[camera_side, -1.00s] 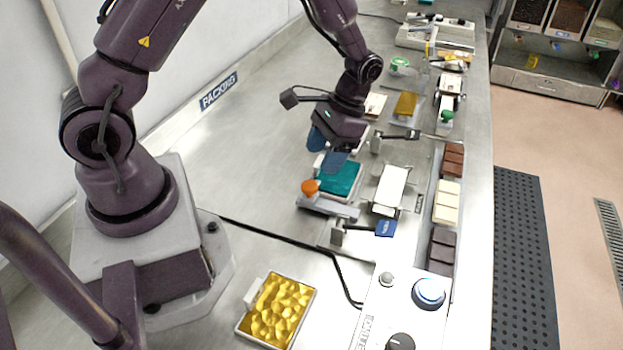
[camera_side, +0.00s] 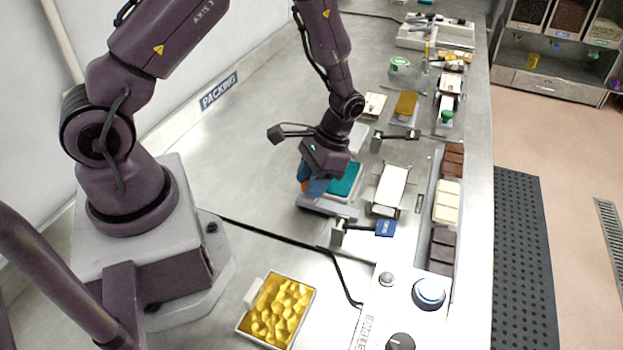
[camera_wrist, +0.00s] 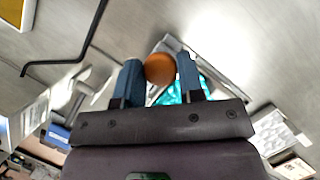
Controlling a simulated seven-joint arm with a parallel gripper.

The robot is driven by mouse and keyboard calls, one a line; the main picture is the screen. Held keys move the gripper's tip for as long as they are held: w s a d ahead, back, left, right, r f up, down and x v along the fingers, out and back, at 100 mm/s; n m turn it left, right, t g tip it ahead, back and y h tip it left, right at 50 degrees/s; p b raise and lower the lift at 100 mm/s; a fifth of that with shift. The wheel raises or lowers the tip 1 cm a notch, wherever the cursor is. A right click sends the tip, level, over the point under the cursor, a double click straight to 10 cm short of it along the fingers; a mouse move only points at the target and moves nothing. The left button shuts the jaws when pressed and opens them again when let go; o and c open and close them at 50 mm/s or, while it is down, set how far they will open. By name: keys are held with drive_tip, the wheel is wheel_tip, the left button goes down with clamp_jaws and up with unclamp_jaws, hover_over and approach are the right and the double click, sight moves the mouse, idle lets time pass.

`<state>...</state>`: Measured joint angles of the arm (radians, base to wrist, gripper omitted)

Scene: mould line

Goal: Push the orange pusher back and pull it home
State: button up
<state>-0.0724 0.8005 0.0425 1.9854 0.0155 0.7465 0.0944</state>
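The orange pusher knob (camera_wrist: 160,69) sits between the two blue fingers of my gripper (camera_wrist: 160,80) in the wrist view. The fingers stand on either side of it; I cannot tell whether they touch it. In the side view my gripper (camera_side: 313,186) is low over the pusher's grey track (camera_side: 328,208), and only a sliver of the orange knob (camera_side: 304,184) shows beside the fingers. A teal block (camera_side: 346,180) lies in a tray just right of the fingers; it also shows beyond the knob in the wrist view (camera_wrist: 183,92).
A white plate on a stand (camera_side: 390,188) and a small arm with a blue tag (camera_side: 385,228) are to the right. A tray of gold pieces (camera_side: 279,310) lies in front. A black cable (camera_side: 285,236) crosses the bench.

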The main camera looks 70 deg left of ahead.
clamp_jaws()
drive_tip(key=w+d, duration=0.6)
drive_tip(key=shift+w+d, duration=0.25)
drive_tip(key=o, duration=1)
unclamp_jaws()
drive_tip(key=v, duration=1.3)
